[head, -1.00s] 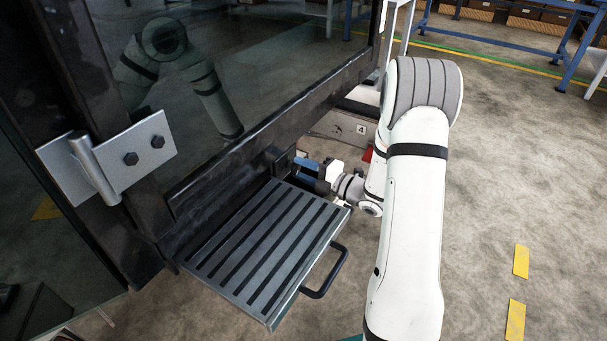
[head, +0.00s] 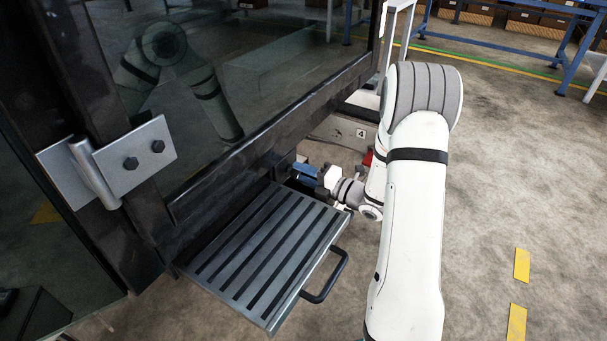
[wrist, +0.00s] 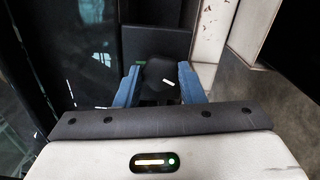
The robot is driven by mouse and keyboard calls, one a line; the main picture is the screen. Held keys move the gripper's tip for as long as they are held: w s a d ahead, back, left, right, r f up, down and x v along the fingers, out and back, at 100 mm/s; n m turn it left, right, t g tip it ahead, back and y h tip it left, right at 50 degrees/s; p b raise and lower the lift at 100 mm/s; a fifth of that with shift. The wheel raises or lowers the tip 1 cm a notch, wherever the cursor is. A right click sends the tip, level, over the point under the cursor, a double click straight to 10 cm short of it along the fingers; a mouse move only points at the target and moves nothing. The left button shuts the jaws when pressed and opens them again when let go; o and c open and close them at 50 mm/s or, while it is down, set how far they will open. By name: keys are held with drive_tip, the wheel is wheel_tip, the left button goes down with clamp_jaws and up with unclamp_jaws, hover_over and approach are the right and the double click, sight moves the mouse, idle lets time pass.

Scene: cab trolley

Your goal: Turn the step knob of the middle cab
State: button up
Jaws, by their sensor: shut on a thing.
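The step knob (wrist: 158,72) is a dark rounded knob with a short white mark, on a dark panel (wrist: 132,44) with a small green mark. My gripper (wrist: 160,80) has blue fingers on either side of the knob and is shut on it. The white mark sits low on the right side of the knob and is tilted. In the head view my gripper (head: 304,172) is under the cab's lower frame, beside the slatted metal step (head: 253,258). The knob itself cannot be made out clearly there.
The step sticks out with a black handle (head: 327,279) at its front right. The cab's glass (head: 270,70) and black frame stand above it, with a metal hinge (head: 108,162) at left. A small "4" label (head: 361,133) shows behind my gripper. Open floor lies to the right.

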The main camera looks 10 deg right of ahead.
drive_tip(key=o, duration=1)
drive_tip(key=shift+p+v, duration=1.2)
drive_tip(key=shift+v, duration=2.7)
